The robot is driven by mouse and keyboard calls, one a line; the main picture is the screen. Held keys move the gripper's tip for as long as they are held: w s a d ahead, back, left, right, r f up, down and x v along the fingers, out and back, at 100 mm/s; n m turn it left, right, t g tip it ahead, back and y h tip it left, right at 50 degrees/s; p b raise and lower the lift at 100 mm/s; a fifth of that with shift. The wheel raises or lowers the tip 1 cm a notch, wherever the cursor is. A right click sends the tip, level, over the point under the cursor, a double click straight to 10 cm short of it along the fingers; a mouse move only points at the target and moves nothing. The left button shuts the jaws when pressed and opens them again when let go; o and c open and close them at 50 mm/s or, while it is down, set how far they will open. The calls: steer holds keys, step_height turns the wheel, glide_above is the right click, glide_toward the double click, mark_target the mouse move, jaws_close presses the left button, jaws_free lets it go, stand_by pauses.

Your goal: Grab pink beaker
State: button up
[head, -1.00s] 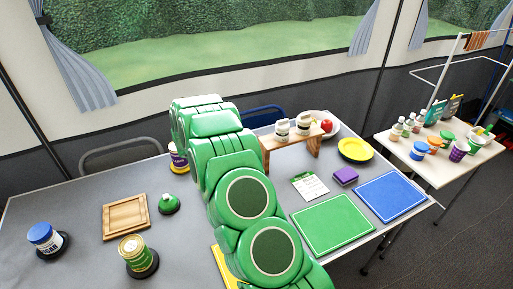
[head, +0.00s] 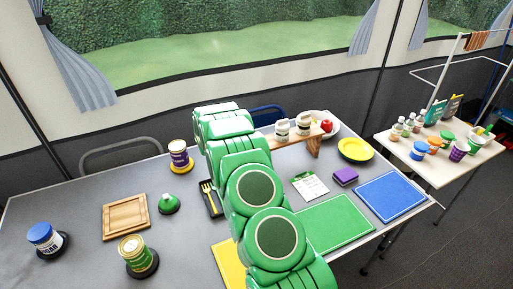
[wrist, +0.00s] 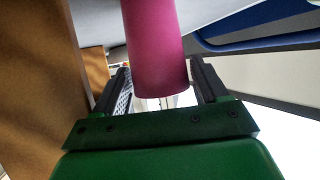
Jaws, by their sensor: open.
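The pink beaker (wrist: 155,42) shows large at the top centre of the wrist view, its upper part cut off by the frame. My gripper (wrist: 161,70) is open, with one dark finger on each side of the beaker. The beaker appears between the fingers; I cannot tell whether either finger touches it. In the head view my green arm covers the middle of the table, and both the beaker and my gripper are hidden there.
A wooden stand (head: 313,144) holding jars is right of my arm; a wooden surface (wrist: 38,80) fills the wrist view's left. A black tray (head: 211,202) and purple-labelled jar (head: 179,157) are left of my arm. A blue chair (head: 266,113) stands behind.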

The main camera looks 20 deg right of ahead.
steer(key=shift+x, duration=1.25)
steer(key=c, duration=0.7)
steer(key=shift+w+a+r, duration=0.1)
steer(key=shift+r, duration=0.05)
